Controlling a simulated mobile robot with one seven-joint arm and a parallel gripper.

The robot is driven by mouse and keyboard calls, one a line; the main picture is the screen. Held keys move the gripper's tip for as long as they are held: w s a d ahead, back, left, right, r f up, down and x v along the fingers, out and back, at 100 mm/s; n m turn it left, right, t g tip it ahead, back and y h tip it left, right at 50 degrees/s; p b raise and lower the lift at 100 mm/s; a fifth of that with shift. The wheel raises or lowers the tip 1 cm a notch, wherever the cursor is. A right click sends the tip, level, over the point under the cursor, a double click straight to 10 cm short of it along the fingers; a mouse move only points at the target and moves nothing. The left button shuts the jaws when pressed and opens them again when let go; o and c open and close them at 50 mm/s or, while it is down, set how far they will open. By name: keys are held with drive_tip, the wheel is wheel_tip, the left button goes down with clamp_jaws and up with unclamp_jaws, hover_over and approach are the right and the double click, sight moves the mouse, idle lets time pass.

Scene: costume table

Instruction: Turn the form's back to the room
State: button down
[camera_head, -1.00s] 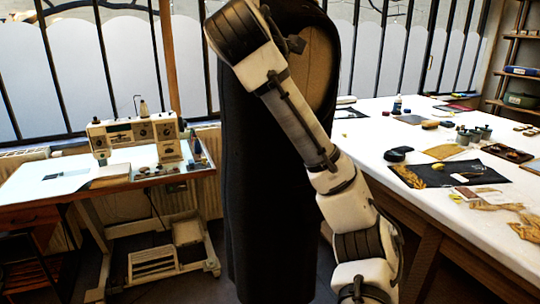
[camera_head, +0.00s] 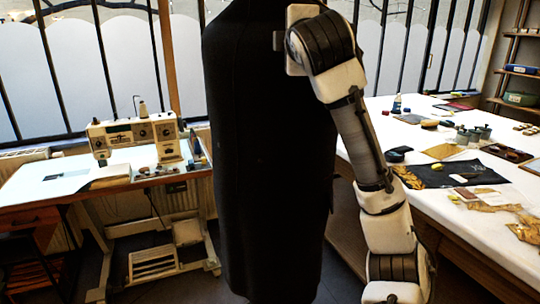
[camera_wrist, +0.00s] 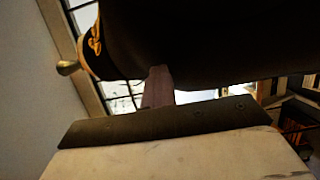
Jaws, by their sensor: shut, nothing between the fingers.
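The form (camera_head: 265,170) stands upright in the middle of the head view, covered in a long black garment. Its top is cut off by the frame. A broad, dark, plain side faces my camera. The dark cloth (camera_wrist: 220,40) also fills the upper part of the wrist view, with gold trim (camera_wrist: 95,35) at its left. My gripper (camera_wrist: 158,85) is shut and empty, its fingers pointing at the cloth's lower edge. I cannot tell whether the fingers touch the cloth.
A white worktable (camera_head: 440,195) with cloth pieces and small tools stands close on the right. A sewing machine (camera_head: 135,138) sits on a table (camera_head: 40,185) at the left. Barred windows are behind. Some floor is free between the form and the sewing table.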

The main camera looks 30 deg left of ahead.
drive_tip(key=shift+w+d+f, duration=0.1)
drive_tip(key=shift+w+d, duration=0.25)
drive_tip(key=shift+d, duration=0.1)
drive_tip(key=shift+s, duration=0.1)
drive_tip(key=w+d+p, duration=0.3)
drive_tip(key=w+d, duration=0.1)
drive_tip(key=w, duration=0.1)
drive_tip(key=shift+d+r, duration=0.25)
drive_tip(key=shift+r, duration=0.15)
drive_tip(key=shift+w, duration=0.1)
